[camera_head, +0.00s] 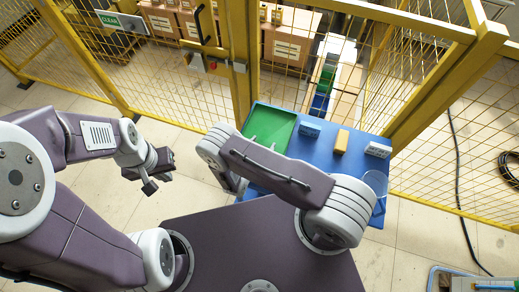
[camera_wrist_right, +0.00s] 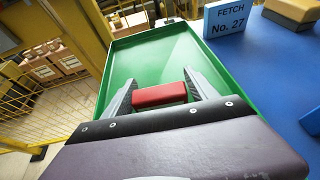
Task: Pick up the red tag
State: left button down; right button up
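The red tag (camera_wrist_right: 159,95) is a small red block. It shows in the right wrist view between the two fingers of my right gripper (camera_wrist_right: 160,92), over the green tray (camera_wrist_right: 150,52). The fingers stand apart, one on each side of the tag. I cannot tell whether they press on it or whether the tag rests on the tray floor. My left gripper (camera_head: 158,177) is open and empty, away from the tray.
A clear round container (camera_head: 375,184) stands at the right edge. Yellow mesh fencing (camera_head: 185,90) closes the back.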

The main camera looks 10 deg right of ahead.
jog(key=c, duration=1)
jog(key=shift+r, duration=0.3)
jog(key=r, duration=0.2)
jog(key=d+r, duration=0.1)
jog(key=r, duration=0.1)
jog(key=shift+s, duration=0.15)
jog(key=s+d+r, duration=0.1)
jog(key=d+r, duration=0.1)
jog(key=d, duration=0.1)
jog(key=s+d+r, duration=0.1)
jog(key=d+r, duration=0.1)
jog(key=d, duration=0.1)
jog(key=s+d+r+b, duration=0.1)
jog(key=s+d+r, duration=0.1)
jog(key=d, duration=0.2)
jog(key=shift+r, duration=0.2)
